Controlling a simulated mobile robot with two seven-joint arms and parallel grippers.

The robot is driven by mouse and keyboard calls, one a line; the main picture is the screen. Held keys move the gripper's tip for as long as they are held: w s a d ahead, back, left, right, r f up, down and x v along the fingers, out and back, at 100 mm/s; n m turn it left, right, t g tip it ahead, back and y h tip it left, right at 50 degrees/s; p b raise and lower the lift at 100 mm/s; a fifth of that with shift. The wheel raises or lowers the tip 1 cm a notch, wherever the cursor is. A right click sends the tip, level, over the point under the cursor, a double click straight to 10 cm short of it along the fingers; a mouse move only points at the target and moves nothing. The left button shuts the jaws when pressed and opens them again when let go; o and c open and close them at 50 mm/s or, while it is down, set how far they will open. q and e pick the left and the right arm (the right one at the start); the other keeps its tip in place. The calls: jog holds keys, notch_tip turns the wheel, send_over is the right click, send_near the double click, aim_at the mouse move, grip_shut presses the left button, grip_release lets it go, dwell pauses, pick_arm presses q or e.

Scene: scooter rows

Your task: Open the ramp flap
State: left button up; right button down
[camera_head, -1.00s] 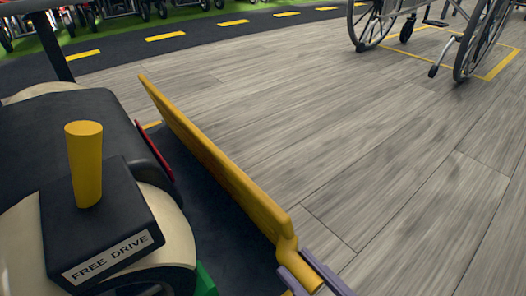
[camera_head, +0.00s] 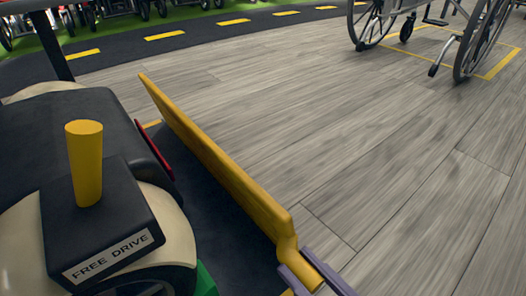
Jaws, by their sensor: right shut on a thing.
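The ramp flap (camera_head: 205,152) is a long yellow panel standing up on edge at the side of a dark platform. It runs from the left middle down to the bottom centre of the head view. My right gripper (camera_head: 302,275) shows as purple fingers at the bottom edge, shut on the near lower end of the flap. The rest of that gripper is cut off by the frame. My left gripper is not in view.
A black box labelled FREE DRIVE (camera_head: 105,232) with a yellow knob (camera_head: 85,160) stands at the left. A wheelchair (camera_head: 470,40) stands at the upper right inside a yellow floor outline. The wooden floor (camera_head: 330,130) right of the flap is clear.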

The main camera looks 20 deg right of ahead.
jog(key=w+d+m, duration=0.2)
jog(key=d+m, duration=0.4)
jog(key=d, duration=0.2)
jog(key=shift+w+r+m, duration=0.3)
jog(key=shift+w+m, duration=0.1)
dwell(0.4)
jog(key=c, duration=0.9)
grip_release()
jog(key=o, duration=0.3)
jog(key=shift+s+r, duration=0.1)
jog(key=shift+s, duration=0.05)
